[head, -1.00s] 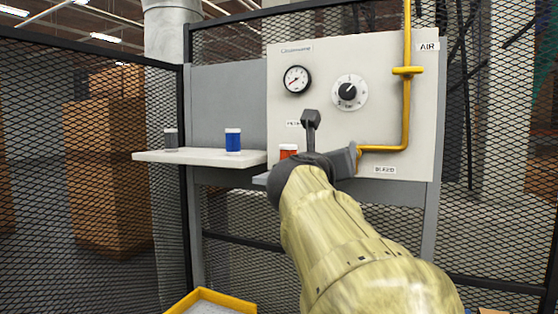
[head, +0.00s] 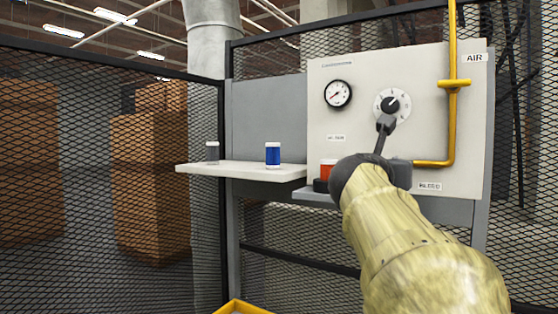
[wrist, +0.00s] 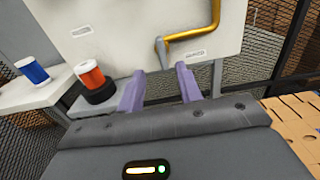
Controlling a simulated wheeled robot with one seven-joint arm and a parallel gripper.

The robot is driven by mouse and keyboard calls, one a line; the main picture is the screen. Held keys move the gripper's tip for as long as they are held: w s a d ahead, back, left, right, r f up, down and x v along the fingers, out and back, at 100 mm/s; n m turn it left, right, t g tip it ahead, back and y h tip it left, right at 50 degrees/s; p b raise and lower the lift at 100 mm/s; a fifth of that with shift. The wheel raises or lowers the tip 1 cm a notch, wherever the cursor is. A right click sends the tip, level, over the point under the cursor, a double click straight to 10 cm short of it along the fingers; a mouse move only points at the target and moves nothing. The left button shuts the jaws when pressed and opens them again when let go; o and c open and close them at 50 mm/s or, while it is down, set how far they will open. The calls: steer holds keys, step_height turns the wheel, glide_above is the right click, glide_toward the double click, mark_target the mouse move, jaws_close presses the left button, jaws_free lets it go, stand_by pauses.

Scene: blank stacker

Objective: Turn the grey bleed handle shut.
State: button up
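The grey bleed handle (wrist: 161,52) hangs down at the end of the yellow pipe (wrist: 196,33) in the wrist view, low on the pale panel. My gripper (wrist: 160,69) is open, its two lavender fingers spread apart. The handle shows in the gap between the fingertips, slightly beyond them; I cannot tell whether they touch it. In the head view the handle is hidden behind my gripper and wrist. The yellow pipe (head: 452,120) comes down the right side of the panel (head: 330,120) and bends left toward my gripper.
A gauge (head: 338,94) and a dial (head: 391,104) sit on the panel. A blue jar (head: 273,154) and a grey jar (head: 212,151) stand on the white shelf (head: 235,169). A red jar (wrist: 89,73) sits on a black base beside the left finger. Mesh fence surrounds the area.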

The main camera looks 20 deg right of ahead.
steer(key=p+x, duration=0.2)
steer(key=x, duration=1)
steer(key=shift+w+d, duration=0.15)
jaws_close()
